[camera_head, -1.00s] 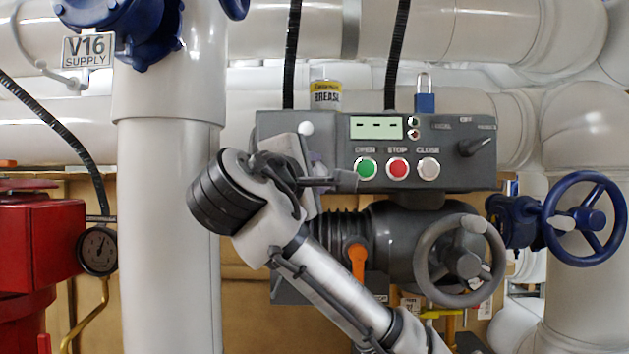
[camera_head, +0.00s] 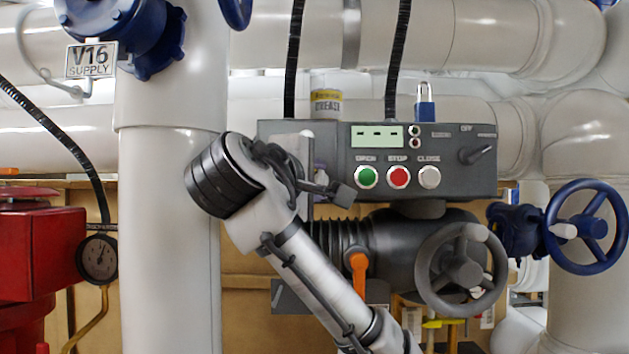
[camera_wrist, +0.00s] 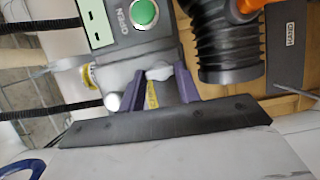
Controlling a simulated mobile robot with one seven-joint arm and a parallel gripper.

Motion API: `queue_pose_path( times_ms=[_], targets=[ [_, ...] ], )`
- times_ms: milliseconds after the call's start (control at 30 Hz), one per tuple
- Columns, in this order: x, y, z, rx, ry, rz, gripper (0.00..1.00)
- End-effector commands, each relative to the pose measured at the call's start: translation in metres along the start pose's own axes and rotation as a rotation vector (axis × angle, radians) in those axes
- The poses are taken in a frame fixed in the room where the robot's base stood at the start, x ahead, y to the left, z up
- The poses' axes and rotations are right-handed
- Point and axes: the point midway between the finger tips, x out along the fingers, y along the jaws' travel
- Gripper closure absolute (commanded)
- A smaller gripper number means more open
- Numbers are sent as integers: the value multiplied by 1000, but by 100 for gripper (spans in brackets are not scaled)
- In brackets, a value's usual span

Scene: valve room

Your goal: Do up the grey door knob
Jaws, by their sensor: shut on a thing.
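A small pale grey knob (camera_wrist: 158,72) sits at the left end of the dark grey control box (camera_wrist: 115,62), seen in the wrist view. My gripper (camera_wrist: 156,78) has its two purple fingers on either side of the knob and is shut on it. A yellow label shows between the fingers, behind the knob. In the head view the control box (camera_head: 450,180) is in the middle, and my wrist covers its left end. The knob is hidden there, and only a bit of purple finger (camera_head: 319,171) shows. I cannot tell how the door sits against the box.
A white ball (camera_wrist: 112,102) lies close to one finger. The box front carries a display (camera_head: 376,136), buttons and a selector. Below are an orange lever (camera_head: 358,270) and a grey handwheel (camera_head: 462,270). A thick white pipe (camera_head: 168,240) stands left of my wrist.

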Motion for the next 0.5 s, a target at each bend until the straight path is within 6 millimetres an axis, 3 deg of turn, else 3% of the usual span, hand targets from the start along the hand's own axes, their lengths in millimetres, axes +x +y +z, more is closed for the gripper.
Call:
queue_pose_path(
  times_ms=[33,67,200,500],
  targets=[
    [0,-1,1,1,-2,-2,90],
    [0,-1,1,1,-2,-2,65],
    [0,0,0,1,-1,-1,46],
    [-1,0,0,0,0,1,45]
  ],
)
